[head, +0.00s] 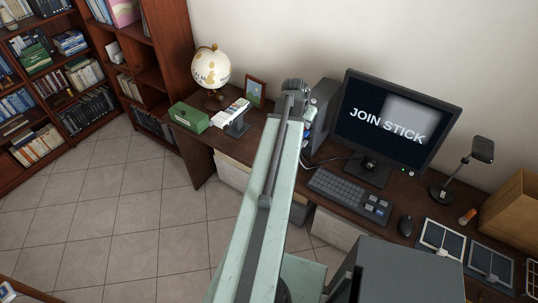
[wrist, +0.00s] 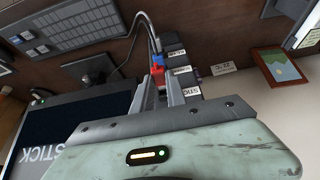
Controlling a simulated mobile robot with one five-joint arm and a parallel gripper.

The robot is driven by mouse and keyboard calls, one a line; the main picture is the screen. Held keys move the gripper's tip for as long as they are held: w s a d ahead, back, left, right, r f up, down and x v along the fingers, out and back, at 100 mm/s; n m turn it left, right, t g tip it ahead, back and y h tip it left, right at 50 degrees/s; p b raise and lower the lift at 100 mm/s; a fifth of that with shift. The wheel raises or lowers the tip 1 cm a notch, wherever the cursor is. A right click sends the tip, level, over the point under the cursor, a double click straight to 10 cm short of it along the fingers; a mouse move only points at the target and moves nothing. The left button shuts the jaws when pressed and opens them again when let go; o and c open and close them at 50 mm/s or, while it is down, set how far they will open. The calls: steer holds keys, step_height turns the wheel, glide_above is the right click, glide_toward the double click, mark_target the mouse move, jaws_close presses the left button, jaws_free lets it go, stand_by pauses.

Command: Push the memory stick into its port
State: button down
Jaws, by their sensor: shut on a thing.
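In the wrist view my gripper (wrist: 160,83) is shut on a small red piece, seemingly the memory stick (wrist: 157,71), at its fingertips. The red stick is in front of the face of the dark computer tower (wrist: 176,62), close beside a blue plug (wrist: 158,60) with a cable. I cannot tell whether the stick touches or enters a port; the port itself is hidden. In the head view the grey tower (head: 326,100) stands left of the monitor (head: 395,118), which reads "JOIN STICK". My arm hides the fingertips and stick there.
A keyboard (head: 348,195), mouse (head: 405,226) and desk lamp (head: 481,151) are to the right. A globe (head: 210,68), green box (head: 190,118) and picture frame (head: 256,90) stand left of the tower. Cables run near the tower. White labels mark its face.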

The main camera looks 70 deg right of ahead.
steer(key=shift+s+d, duration=0.2)
steer(key=shift+d, duration=0.4)
steer(key=shift+s+d, duration=0.15)
steer(key=shift+d, duration=0.4)
stand_by(0.8)
steer(key=c, duration=1.3)
jaws_free()
steer(key=p+v, duration=0.6)
steer(key=v, duration=0.1)
steer(key=shift+d+r+p, duration=0.1)
steer(key=shift+r+p, duration=0.05)
steer(key=shift+p, duration=0.15)
steer(key=shift+a+r, duration=0.2)
steer(key=shift+a, duration=0.05)
steer(key=shift+w, duration=0.1)
